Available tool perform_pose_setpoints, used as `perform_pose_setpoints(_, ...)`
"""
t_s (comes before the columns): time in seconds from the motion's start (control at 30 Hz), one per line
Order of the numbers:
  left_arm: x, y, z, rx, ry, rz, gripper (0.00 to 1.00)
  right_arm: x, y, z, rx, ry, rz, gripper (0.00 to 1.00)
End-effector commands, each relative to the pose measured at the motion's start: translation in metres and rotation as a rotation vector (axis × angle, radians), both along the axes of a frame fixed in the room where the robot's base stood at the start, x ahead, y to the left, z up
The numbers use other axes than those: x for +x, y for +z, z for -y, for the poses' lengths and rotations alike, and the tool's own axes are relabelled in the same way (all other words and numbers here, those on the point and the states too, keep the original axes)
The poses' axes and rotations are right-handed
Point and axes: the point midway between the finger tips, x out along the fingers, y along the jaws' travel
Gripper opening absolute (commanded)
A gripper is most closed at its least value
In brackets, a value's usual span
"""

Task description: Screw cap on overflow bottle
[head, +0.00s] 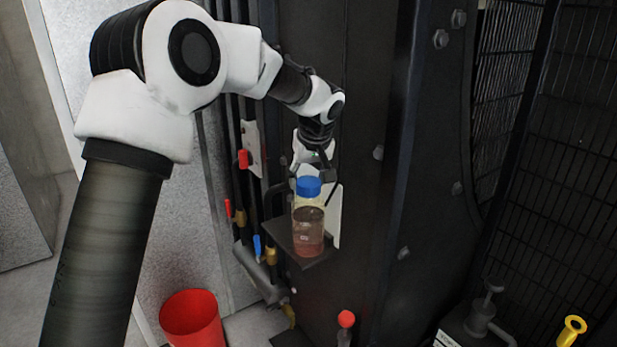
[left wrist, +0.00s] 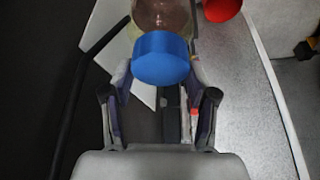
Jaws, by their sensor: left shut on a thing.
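The overflow bottle (head: 309,229) is clear, with brownish liquid in its lower part, and stands upright on a small dark bracket shelf. A blue cap (head: 308,186) sits at the top of its neck. My left gripper (head: 313,170) comes from above and behind the cap. In the left wrist view the cap (left wrist: 161,58) is between the fingertips of my left gripper (left wrist: 160,82), with the bottle (left wrist: 163,14) beyond it. The gripper is shut on the cap. Whether the threads are engaged is hidden. My right gripper is not in view.
The dark shelf (head: 283,236) is fixed to a black upright panel. Pipes and valves with red, blue and yellow handles are left of it. A red bucket (head: 192,318) stands below left. A red-knobbed lever (head: 346,320) is below the shelf. Black mesh panels (head: 575,150) are at right.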

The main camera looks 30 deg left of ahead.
Motion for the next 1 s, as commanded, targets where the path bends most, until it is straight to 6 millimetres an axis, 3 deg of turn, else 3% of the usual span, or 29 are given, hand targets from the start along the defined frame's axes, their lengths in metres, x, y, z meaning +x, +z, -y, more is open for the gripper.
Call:
perform_pose_setpoints(0.4, 0.001, -0.003, -0.001, 0.0, -0.003, 0.0, 0.4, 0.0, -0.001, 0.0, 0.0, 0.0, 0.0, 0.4)
perform_pose_setpoints(0.6, 0.0, 0.001, -0.001, -0.002, -0.227, 0.0, 0.4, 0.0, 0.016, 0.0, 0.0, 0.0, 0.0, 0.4)
perform_pose_setpoints(0.77, 0.002, -0.003, -0.001, 0.001, -0.253, 0.002, 0.4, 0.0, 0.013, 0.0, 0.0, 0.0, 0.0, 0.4)
perform_pose_setpoints(0.8, 0.002, -0.003, -0.001, 0.001, -0.253, 0.002, 0.62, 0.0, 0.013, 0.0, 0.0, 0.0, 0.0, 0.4)
perform_pose_setpoints(0.87, 0.002, -0.003, -0.001, 0.002, -0.252, 0.002, 0.83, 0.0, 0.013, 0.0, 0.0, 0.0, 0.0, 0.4)
perform_pose_setpoints(0.9, 0.001, -0.003, -0.001, 0.001, -0.252, 0.001, 0.87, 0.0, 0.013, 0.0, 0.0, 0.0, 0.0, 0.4)
perform_pose_setpoints(1.0, 0.001, -0.003, -0.001, 0.001, -0.251, 0.002, 0.87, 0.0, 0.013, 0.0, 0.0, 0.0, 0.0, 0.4)
